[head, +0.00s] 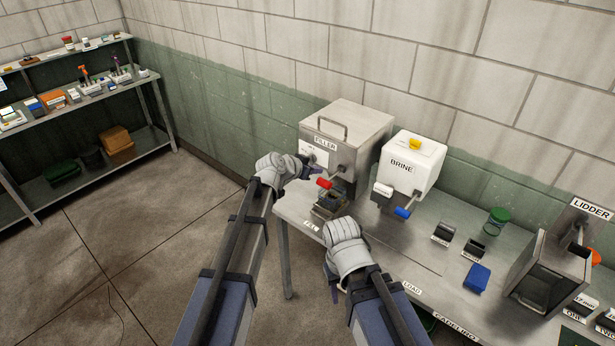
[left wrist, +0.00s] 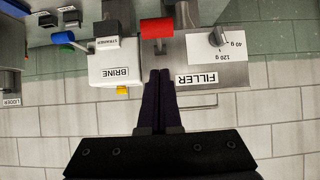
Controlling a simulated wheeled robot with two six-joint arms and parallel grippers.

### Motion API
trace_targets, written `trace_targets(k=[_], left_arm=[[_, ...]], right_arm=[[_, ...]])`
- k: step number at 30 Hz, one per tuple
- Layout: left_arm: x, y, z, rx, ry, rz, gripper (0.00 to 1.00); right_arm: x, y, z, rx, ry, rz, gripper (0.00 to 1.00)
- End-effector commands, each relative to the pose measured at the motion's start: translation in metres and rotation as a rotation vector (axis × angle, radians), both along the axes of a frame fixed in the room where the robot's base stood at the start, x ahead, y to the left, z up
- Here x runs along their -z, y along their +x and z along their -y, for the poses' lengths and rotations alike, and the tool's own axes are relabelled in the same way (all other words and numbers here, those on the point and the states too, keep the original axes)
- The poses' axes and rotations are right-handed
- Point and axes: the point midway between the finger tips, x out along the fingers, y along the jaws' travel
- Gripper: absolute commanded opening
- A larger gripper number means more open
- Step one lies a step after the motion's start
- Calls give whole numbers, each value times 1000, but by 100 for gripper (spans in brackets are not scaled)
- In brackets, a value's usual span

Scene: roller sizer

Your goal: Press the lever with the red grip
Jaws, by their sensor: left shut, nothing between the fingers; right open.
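The lever with the red grip (head: 324,183) sticks out from the front of the grey metal box labelled FILLER (head: 352,124). In the left wrist view, the red grip (left wrist: 157,28) appears upside down, just past my fingertips. My left gripper (head: 311,170) is shut and empty, close to the filler's front and beside the red grip. In the left wrist view, its fingertips (left wrist: 160,72) show a small gap to the grip in the picture; I cannot tell the depth. My right gripper (head: 328,272) is low by the table's front edge, mostly hidden behind its own wrist.
The white BRINE box (head: 411,161) with a blue-gripped lever (head: 402,212) stands right of the filler. A dark fixture (head: 328,205) sits below the red grip. The LIDDER (head: 545,275) stands at the right. The floor left of the table is clear.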

Motion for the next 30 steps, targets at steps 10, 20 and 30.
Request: trace_targets(k=[10,20,30], left_arm=[[48,20,14,0,0,0,0],[51,21,15,0,0,0,0],[59,19,15,1,-16,22,0]], right_arm=[[48,0,0,0,1,2,45],[51,0,0,1,1,2,45],[65,0,0,1,1,2,45]])
